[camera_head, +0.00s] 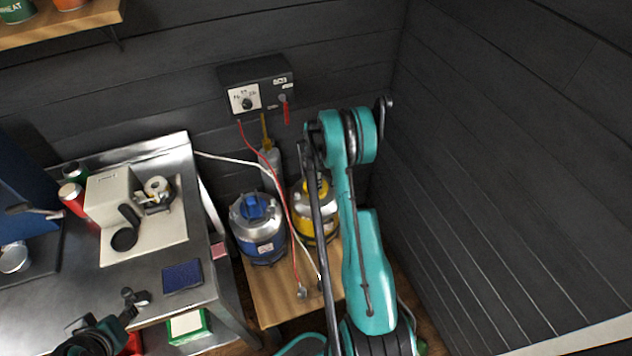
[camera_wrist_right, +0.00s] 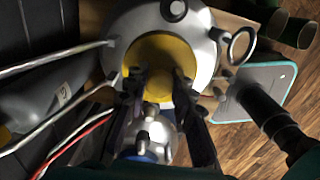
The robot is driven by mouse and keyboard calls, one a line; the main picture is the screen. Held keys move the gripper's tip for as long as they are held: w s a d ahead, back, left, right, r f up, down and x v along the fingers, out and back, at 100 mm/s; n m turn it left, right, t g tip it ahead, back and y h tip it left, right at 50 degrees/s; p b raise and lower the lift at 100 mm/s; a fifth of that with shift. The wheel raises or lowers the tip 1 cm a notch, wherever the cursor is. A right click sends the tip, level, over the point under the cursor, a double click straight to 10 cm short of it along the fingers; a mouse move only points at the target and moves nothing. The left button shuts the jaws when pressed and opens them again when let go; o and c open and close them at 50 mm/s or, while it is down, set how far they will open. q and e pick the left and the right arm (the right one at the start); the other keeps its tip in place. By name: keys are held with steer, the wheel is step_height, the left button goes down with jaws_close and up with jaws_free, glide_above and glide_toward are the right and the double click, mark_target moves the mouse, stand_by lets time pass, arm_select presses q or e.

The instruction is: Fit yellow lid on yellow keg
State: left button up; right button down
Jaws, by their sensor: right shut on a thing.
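The yellow keg (camera_head: 321,228), a silver vessel with a yellow band, stands on a wooden stand, partly hidden behind my right arm. In the right wrist view the yellow keg's silver top (camera_wrist_right: 202,62) lies under the round yellow lid (camera_wrist_right: 150,47). My right gripper (camera_wrist_right: 158,84) is shut on the lid's middle knob. The lid looks roughly centred over the keg's top; I cannot tell whether it is fully seated. My left gripper (camera_head: 136,298) is low over the metal bench, away from the kegs; its jaw opening is unclear.
A blue-lidded keg (camera_head: 257,228) stands close left of the yellow keg. Red and white cables (camera_head: 273,172) hang from the wall control box (camera_head: 257,86) past the kegs. A metal bench (camera_head: 205,265) with a white machine (camera_head: 120,207) is at the left. A dark wall rises on the right.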

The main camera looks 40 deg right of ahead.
steer(key=shift+b, duration=0.35)
stand_by(0.3)
steer(key=c, duration=0.6)
jaws_free()
steer(key=shift+c, duration=0.2)
steer(key=shift+r+p, duration=1.6)
steer(key=shift+r, duration=1.85)
